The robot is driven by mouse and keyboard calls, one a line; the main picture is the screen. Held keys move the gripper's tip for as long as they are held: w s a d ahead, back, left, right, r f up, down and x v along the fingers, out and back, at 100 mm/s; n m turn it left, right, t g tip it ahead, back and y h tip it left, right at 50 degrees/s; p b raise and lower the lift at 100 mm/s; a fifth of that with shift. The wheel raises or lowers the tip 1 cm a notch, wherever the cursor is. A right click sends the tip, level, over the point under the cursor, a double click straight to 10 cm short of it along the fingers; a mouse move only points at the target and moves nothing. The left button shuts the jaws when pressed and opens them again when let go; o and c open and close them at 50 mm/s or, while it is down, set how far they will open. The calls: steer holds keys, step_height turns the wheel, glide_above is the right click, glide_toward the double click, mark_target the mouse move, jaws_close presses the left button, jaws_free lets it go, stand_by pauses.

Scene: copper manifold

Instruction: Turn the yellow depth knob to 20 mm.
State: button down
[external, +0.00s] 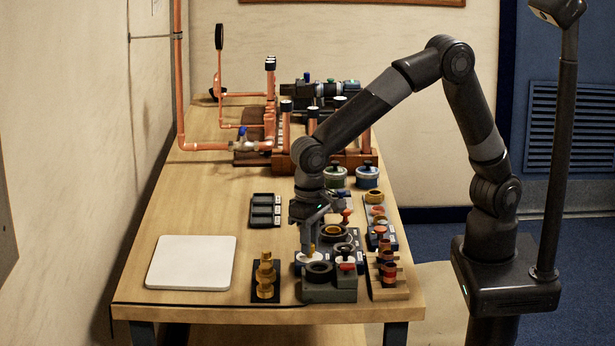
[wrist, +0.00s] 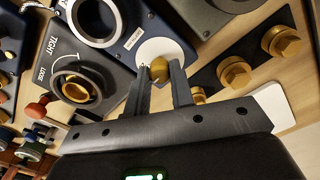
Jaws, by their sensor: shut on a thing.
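The yellow knob (wrist: 159,70) sits on a white round dial (wrist: 158,48) on a dark blue block in the wrist view. My gripper (wrist: 164,78) is shut on the yellow knob, with one finger on each side of it. In the external view my gripper (external: 310,245) reaches down to the knob at the near end of the bench. The dial's markings are too small to read, and the fingers hide part of the knob.
A grey block marked TIGHT and LOOSE (wrist: 62,50) stands beside the dial. Brass fittings (wrist: 235,72) stand on a dark strip on the other side. A white pad (external: 192,262) lies at the bench's left. Copper pipework (external: 270,125) fills the far end.

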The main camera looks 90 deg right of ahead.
steer(key=m, duration=0.6)
stand_by(0.6)
steer(key=c, duration=1.3)
jaws_free()
steer(key=shift+o, duration=0.2)
steer(key=shift+r, duration=0.1)
step_height(320, 180, up, 11)
steer(key=shift+f, duration=0.2)
